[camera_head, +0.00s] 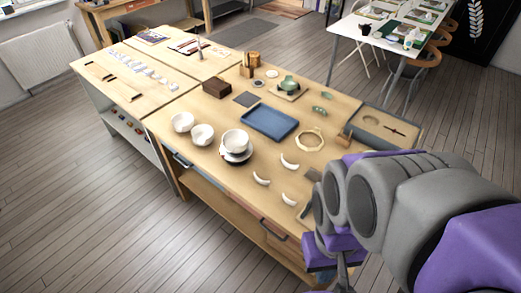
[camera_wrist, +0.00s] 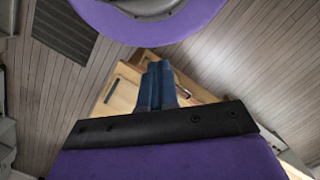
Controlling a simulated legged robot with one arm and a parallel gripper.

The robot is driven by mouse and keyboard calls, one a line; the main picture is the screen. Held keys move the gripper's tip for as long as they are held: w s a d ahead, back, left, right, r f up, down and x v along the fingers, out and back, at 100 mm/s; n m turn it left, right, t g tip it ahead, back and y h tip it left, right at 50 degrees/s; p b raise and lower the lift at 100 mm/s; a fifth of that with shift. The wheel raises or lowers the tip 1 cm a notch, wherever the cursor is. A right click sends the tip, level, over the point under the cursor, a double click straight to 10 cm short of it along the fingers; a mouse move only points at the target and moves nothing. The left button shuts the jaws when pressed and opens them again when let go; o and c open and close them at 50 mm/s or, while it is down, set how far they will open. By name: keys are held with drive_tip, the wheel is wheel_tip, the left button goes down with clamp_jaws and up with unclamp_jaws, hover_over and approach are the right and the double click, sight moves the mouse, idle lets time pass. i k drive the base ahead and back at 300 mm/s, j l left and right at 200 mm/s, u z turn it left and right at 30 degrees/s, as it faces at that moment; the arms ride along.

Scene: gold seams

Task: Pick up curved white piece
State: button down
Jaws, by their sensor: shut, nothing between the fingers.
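Three curved white pieces lie apart on the wooden workbench (camera_head: 215,155) in the head view: one at the back (camera_head: 290,162), one to the left (camera_head: 261,179) and one nearest the front edge (camera_head: 289,200). My gripper (camera_wrist: 160,84) shows in the wrist view with its blue fingers together and nothing held. In the head view my purple and grey arm fills the lower right, at the bench's front right. The fingers are not clear there. The wrist view shows wood furniture beyond the fingers, and I cannot make out a white piece in it.
White bowls (camera_head: 203,135) and a stacked white bowl (camera_head: 235,143) stand left of the pieces. A blue tray (camera_head: 269,122) and an octagonal wooden frame (camera_head: 310,139) lie behind them. A grey tray (camera_head: 371,124) sits at the right end. Bare wood surrounds the pieces.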

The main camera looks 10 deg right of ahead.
sight(291, 203)
drive_tip(key=i+j+z, duration=0.15)
drive_tip(key=j, duration=0.45)
drive_tip(key=i+j+z, duration=0.15)
drive_tip(key=j, duration=0.4)
drive_tip(key=j+z, duration=0.15)
drive_tip(key=j, duration=0.45)
drive_tip(key=i, duration=0.05)
